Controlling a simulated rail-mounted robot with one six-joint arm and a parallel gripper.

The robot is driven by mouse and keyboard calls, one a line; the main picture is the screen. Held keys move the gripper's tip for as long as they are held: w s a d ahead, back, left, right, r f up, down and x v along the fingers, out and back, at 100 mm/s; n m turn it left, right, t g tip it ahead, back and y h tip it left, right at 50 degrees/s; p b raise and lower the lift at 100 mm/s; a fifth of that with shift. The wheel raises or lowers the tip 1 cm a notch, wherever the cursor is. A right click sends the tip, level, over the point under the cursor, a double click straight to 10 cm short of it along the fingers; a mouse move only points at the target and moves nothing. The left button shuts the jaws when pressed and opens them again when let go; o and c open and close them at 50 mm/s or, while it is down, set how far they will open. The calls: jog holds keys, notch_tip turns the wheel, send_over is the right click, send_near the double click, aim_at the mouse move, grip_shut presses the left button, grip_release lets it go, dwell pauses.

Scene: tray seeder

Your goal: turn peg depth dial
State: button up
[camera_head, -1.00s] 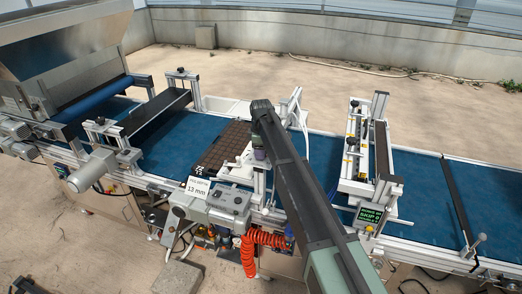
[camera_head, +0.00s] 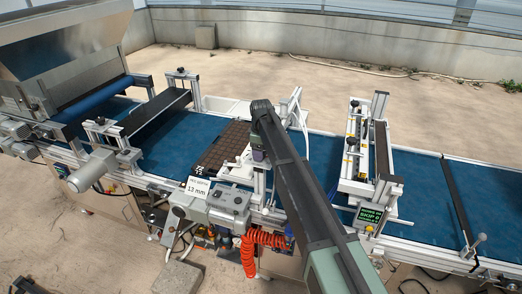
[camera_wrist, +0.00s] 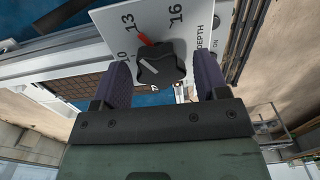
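The peg depth dial is a black lobed knob (camera_wrist: 168,68) on a white plate (camera_wrist: 104,20) marked 10, 13 and 16, with the word DEPTH. A red pointer (camera_wrist: 148,39) at the knob's edge lies near the 13. A pale bar shows on the knob's face. My gripper (camera_wrist: 164,62) is open, with one purple finger on each side of the knob and a visible gap on both sides. In the head view my gripper end (camera_head: 258,153) is small above the belt line, and the knob cannot be made out there.
A dark celled tray (camera_head: 225,147) lies on the blue belt (camera_head: 172,145). A depth sign (camera_head: 199,187) appears to read 13 mm above a grey box (camera_head: 229,203). A white frame (camera_head: 350,160) and a screen (camera_head: 369,217) stand to the right.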

jog(key=shift+o, duration=0.4)
jog(key=shift+r, duration=0.15)
notch_tip(320, 180, up, 11)
jog(key=p, duration=1.1)
jog(key=shift+f, duration=0.2)
